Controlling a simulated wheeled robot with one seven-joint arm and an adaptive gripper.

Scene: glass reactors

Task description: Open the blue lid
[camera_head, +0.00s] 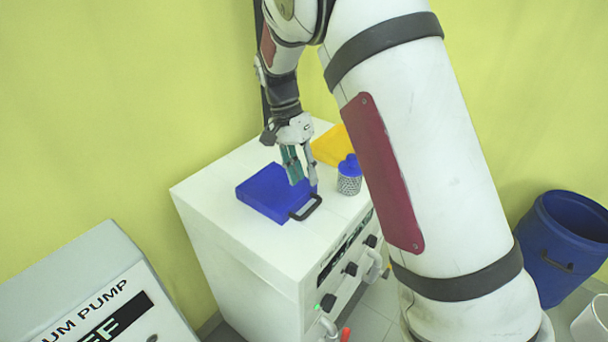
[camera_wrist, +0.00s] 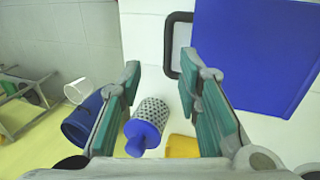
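The blue lid (camera_head: 268,192) is a flat square on top of a white cabinet, lying shut, with a black handle (camera_head: 306,208) on its front right side. In the wrist view the blue lid (camera_wrist: 255,50) fills the upper right, and its handle (camera_wrist: 173,45) shows left of it. My gripper (camera_head: 304,181) points down over the lid's right part, near the handle. In the wrist view my gripper (camera_wrist: 160,72) is open and empty, with its teal-padded fingers apart. I cannot tell whether a finger touches the lid.
A perforated metal jar with a blue cap (camera_head: 349,178) stands right of the lid. A yellow lid (camera_head: 330,146) lies behind my gripper. The white cabinet (camera_head: 210,190) has knobs on its front. A blue bin (camera_head: 560,245) stands on the floor at right, a vacuum pump (camera_head: 75,285) at lower left.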

